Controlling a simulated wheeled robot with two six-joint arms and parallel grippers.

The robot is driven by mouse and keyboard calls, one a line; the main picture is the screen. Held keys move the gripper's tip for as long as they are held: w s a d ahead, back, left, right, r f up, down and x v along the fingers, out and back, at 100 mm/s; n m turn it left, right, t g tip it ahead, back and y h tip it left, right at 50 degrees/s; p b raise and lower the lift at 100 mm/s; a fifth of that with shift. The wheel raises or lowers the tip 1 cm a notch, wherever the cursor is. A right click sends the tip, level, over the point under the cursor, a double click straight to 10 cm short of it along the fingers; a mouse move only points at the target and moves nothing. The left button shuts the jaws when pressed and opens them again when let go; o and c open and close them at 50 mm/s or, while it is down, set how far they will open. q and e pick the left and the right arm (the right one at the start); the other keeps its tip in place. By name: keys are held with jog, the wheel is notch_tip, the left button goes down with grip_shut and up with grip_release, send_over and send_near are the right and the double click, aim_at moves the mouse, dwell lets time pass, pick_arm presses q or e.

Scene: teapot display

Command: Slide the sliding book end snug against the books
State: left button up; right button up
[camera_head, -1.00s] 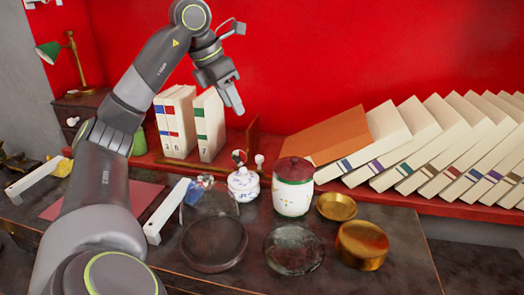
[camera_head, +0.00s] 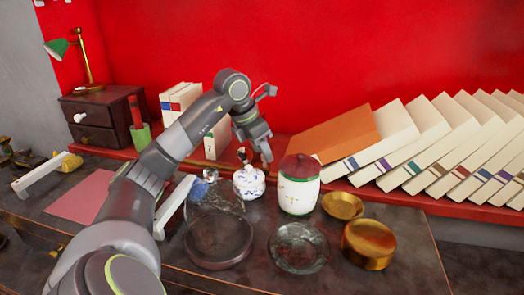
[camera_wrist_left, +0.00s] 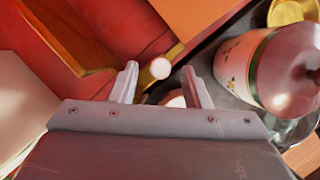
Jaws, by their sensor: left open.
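Two pale upright books stand on the red shelf in the head view: one with blue and red bands (camera_head: 178,98), and one (camera_head: 217,142) partly covered by my left arm. The brown wooden book end (camera_wrist_left: 62,38) shows at the upper left of the wrist view. A round white knob (camera_wrist_left: 160,68) shows between my fingertips there, not visibly gripped. In the head view my arm and gripper hide most of the book end. My left gripper (camera_head: 264,157) is open and points down just right of the books, above the blue-and-white pot (camera_head: 249,183). My right gripper is out of view.
A red-lidded jar (camera_head: 298,190) stands close right of my gripper and in the wrist view (camera_wrist_left: 245,72). An orange book (camera_head: 335,138) and several pale books lean at right. Glass dishes and brass bowls (camera_head: 368,246) fill the front. A small drawer chest (camera_head: 95,115) stands left.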

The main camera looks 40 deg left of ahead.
pick_arm(q)
jog(key=shift+w+f, duration=0.1)
jog(key=shift+f, duration=0.2)
grip_shut()
